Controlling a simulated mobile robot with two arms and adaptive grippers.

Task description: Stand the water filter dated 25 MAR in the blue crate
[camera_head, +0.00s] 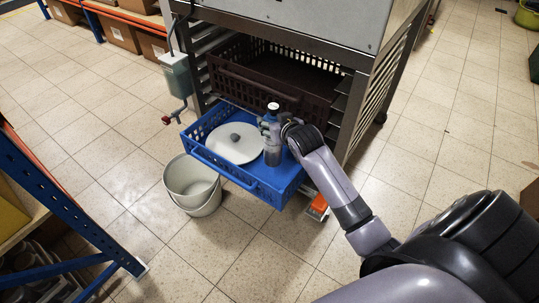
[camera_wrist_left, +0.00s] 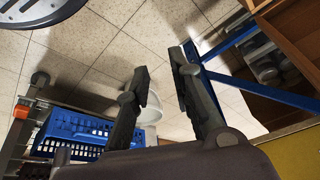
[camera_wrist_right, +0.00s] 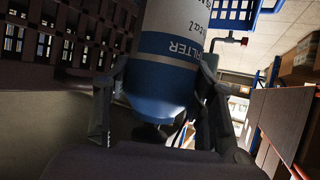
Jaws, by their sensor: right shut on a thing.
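The water filter (camera_head: 272,155) is a slim upright cylinder with a pale top, over the right part of the blue crate (camera_head: 222,174). My right gripper (camera_head: 274,131) is shut on it from the right. The right wrist view shows the filter (camera_wrist_right: 170,45) close up between the fingers (camera_wrist_right: 160,80), with a white label, a blue band and part of the word FILTER upside down. No date is readable. I cannot tell whether its base touches the crate floor. My left gripper (camera_wrist_left: 160,75) is open and empty, away from the crate.
A round pale lid-like thing (camera_head: 228,150) with a dark knob fills the crate's left part. A dark crate (camera_head: 270,72) sits in the rack just above and behind. A pale bucket (camera_head: 192,187) stands on the floor front left. Blue shelving (camera_head: 75,205) is at the left.

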